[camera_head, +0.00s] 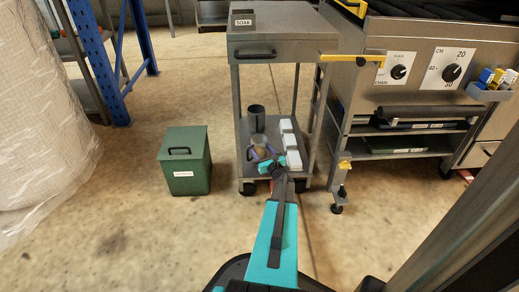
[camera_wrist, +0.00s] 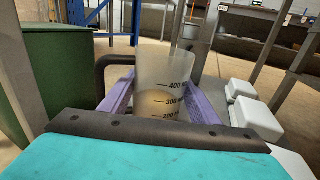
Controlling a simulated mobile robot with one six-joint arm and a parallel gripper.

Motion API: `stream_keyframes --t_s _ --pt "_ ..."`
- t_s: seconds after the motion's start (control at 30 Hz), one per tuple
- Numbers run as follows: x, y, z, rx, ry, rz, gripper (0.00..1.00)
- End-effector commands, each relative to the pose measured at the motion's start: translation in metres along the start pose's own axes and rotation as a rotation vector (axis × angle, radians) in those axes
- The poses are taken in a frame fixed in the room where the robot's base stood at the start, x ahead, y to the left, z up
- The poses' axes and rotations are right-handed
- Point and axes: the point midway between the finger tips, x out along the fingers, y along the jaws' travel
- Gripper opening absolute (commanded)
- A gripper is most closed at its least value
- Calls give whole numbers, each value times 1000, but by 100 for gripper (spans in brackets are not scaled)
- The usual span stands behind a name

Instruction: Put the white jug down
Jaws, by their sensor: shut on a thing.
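The white jug (camera_wrist: 168,85) is translucent and upright, with volume marks and a tan content in its lower part. Its dark handle is on the left in the wrist view. My gripper (camera_wrist: 165,100) is shut on the jug, with a purple finger on each side of it. In the head view the jug (camera_head: 260,142) is at the front of the cart's lower shelf (camera_head: 244,134), with my gripper (camera_head: 262,154) around it. I cannot tell whether its base touches the shelf; my gripper hides the base in the wrist view.
A dark cylindrical container (camera_head: 257,119) stands behind the jug. Several white boxes (camera_head: 289,142) line the shelf's right side and also show in the wrist view (camera_wrist: 258,118). A green bin (camera_head: 184,165) stands left of the cart. A machine (camera_head: 425,80) stands to the right.

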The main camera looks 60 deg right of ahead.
Motion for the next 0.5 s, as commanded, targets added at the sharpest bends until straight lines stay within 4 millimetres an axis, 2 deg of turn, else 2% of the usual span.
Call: stream_keyframes --t_s 0.03,0.13,0.5 --pt "0 0 -1 0 0 0 59" --pt "0 0 0 0 0 0 75" --pt "0 -1 1 0 0 -1 75"
